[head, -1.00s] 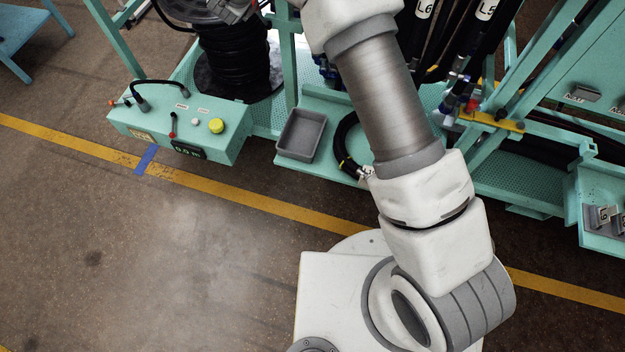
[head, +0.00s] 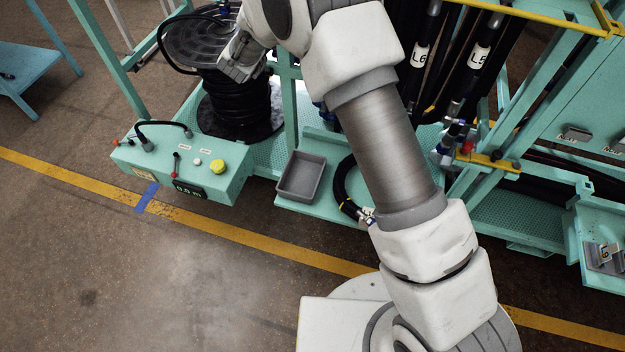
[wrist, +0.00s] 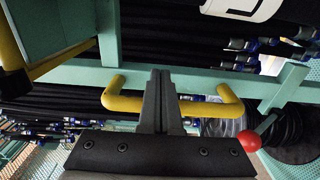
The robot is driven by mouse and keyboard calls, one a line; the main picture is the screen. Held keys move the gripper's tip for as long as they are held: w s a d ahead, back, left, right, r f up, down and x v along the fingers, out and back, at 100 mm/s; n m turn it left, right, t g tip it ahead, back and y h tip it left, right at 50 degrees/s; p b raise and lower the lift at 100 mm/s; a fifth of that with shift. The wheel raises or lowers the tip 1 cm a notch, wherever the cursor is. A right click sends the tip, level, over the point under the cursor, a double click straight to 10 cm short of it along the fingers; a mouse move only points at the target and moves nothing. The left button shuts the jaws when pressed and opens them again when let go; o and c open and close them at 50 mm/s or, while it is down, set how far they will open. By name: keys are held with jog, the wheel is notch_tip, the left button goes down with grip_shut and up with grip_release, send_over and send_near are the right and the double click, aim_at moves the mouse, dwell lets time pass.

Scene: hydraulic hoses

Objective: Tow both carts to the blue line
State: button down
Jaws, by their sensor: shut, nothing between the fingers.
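A short blue line (head: 147,196) crosses the yellow floor line at the left of the head view. In the wrist view, my gripper (wrist: 162,76) is shut and empty. Its fingers overlap the middle of a yellow bar handle (wrist: 125,103) on a teal frame; I cannot tell whether they touch it. A red ball knob (wrist: 249,141) is to the right of the handle. In the head view, part of my arm shows before the black hose reel (head: 240,105); the fingertips cannot be made out. I cannot tell which teal frames are the carts.
A teal control box (head: 185,170) with a yellow button stands left, near the blue line. A grey tray (head: 301,176), hanging black hoses (head: 420,55) and teal racks (head: 585,85) are behind my arm. The floor (head: 170,290) at front left is clear.

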jog(key=p+v, duration=0.2)
jog(key=v, duration=0.6)
dwell(0.7)
